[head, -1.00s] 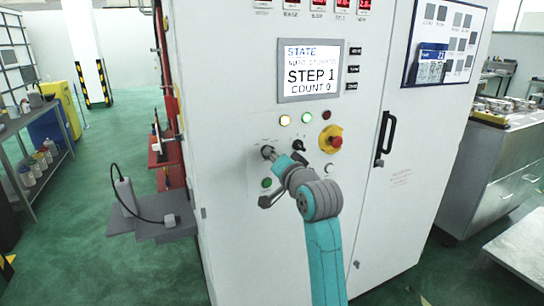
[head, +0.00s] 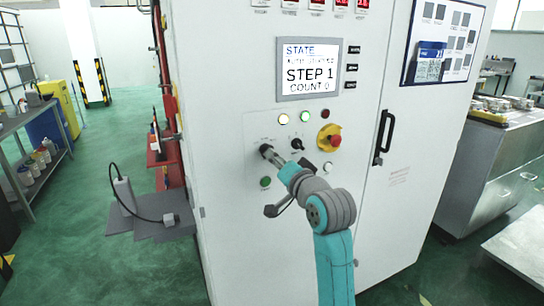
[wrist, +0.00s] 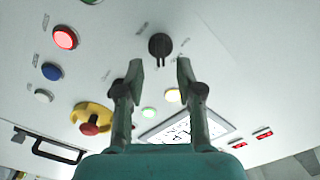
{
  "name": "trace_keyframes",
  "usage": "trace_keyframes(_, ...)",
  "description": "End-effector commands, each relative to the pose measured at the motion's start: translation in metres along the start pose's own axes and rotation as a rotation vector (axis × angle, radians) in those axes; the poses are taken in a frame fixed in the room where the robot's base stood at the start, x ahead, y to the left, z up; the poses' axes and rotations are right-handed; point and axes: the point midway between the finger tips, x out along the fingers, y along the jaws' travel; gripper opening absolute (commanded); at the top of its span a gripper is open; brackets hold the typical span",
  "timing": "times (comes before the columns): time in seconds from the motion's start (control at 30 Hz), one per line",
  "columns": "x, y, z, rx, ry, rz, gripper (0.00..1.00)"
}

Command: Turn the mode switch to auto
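The white cabinet's control panel carries two black knobs in the head view. The left knob (head: 265,148) is at the tip of my gripper (head: 271,154); the right knob (head: 297,144) stands clear of it. Their labels are too small to read, so I cannot tell by label which is the mode switch. In the wrist view, a round black knob (wrist: 160,45) lies ahead, between and beyond the fingertips. My gripper (wrist: 159,68) is open there, a finger on each side, with nothing between them. The fingers look apart from the knob.
A red emergency stop on a yellow base (head: 329,138) is right of the knobs. A green button (head: 265,182) is below. The screen (head: 309,68) reads STATE, STEP 1, COUNT 0. A door handle (head: 384,135) stands out at the right.

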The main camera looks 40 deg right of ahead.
Motion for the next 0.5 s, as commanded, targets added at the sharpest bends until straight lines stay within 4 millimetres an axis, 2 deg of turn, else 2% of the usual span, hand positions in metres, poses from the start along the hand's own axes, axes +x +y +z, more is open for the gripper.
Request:
trace_keyframes(0.2,-0.044,0.001,0.000,0.000,0.001,0.001,0.36)
trace_keyframes(0.33,-0.063,0.001,0.000,0.000,0.000,0.001,0.36)
trace_keyframes(0.5,-0.077,0.000,0.000,0.001,-0.001,0.001,0.36)
